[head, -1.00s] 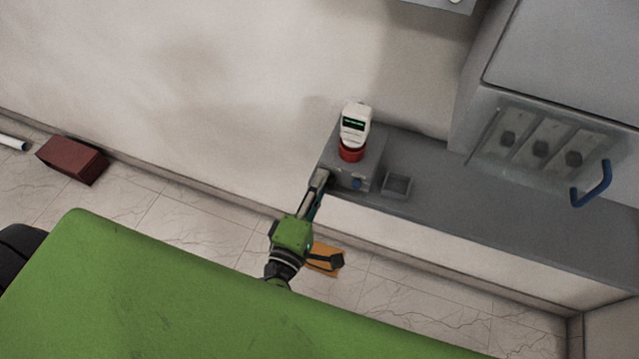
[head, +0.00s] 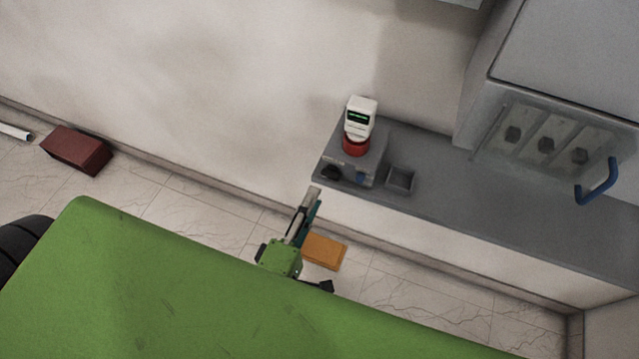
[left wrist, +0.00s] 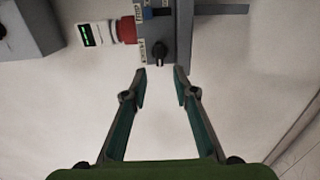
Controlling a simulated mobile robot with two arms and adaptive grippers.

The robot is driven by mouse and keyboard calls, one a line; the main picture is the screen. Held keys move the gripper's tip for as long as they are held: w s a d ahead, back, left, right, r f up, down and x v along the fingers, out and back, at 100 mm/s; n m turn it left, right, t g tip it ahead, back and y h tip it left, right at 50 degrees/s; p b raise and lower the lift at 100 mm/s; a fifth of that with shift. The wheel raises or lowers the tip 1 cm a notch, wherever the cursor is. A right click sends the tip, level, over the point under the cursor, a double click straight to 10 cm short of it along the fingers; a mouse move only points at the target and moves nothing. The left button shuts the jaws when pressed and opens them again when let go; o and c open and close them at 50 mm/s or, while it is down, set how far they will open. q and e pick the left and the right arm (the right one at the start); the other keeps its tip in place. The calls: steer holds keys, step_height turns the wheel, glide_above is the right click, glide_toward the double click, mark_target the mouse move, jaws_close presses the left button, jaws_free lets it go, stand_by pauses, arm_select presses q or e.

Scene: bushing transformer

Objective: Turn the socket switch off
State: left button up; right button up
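A small grey box (head: 365,169) stands on the grey counter. Its front carries a black rotary knob (head: 331,172) and a blue part (head: 359,177). The left wrist view shows the black knob (left wrist: 160,51) close up, with small labels around it that I cannot read clearly. A red plug (head: 355,146) under a white device with a lit green display (head: 359,117) sits on the box. My left gripper (head: 314,190) is in front of the knob and apart from it. In the left wrist view its fingers (left wrist: 160,76) are spread, with nothing between them. My right gripper is not in view.
The grey counter (head: 480,210) runs right, with a small square tray (head: 401,180) beside the box. An orange block (head: 325,252) and a dark red block (head: 76,150) lie on the tiled floor.

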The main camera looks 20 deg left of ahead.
arm_select(q)
steer(key=s, duration=0.5)
steer(key=shift+a, duration=0.1)
stand_by(0.3)
